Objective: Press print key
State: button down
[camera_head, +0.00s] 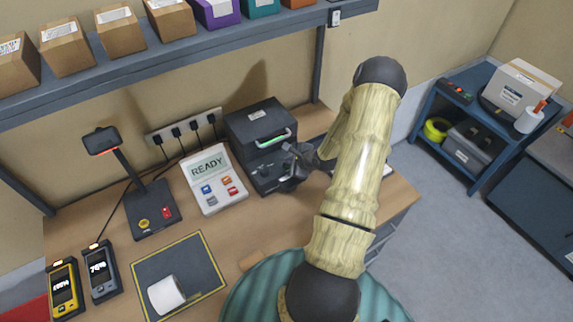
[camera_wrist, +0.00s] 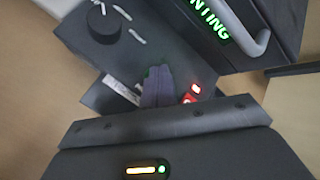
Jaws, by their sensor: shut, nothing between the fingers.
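A dark label printer (camera_head: 256,122) stands on the bench near the wall, with a handle across its front. In the wrist view, a green-lit display (camera_wrist: 208,18) on it shows letters ending in "NTING"; the start is cut off. Its lower panel carries a round black knob (camera_wrist: 104,27) and a red-lit button (camera_wrist: 188,98). My gripper (camera_wrist: 157,76) is shut and empty, with its fingertips over the panel between knob and red button. A sliver of green shows beside the tips; the key there is mostly hidden. I cannot tell whether the tips touch it.
A white panel (camera_head: 206,190) reading "READY", with coloured buttons, stands left of the printer. A scanner stand (camera_head: 150,212), a label roll (camera_head: 165,293) on a dark mat and two handheld devices (camera_head: 101,272) are further left. A shelf (camera_head: 150,62) with boxes runs above.

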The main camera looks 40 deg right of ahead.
jog(key=shift+r, duration=0.1)
jog(key=shift+r+p, duration=0.7)
jog(key=shift+p, duration=0.2)
notch_tip(320, 180, up, 5)
jog(key=p, duration=0.4)
jog(key=shift+p, duration=0.35)
dwell(0.6)
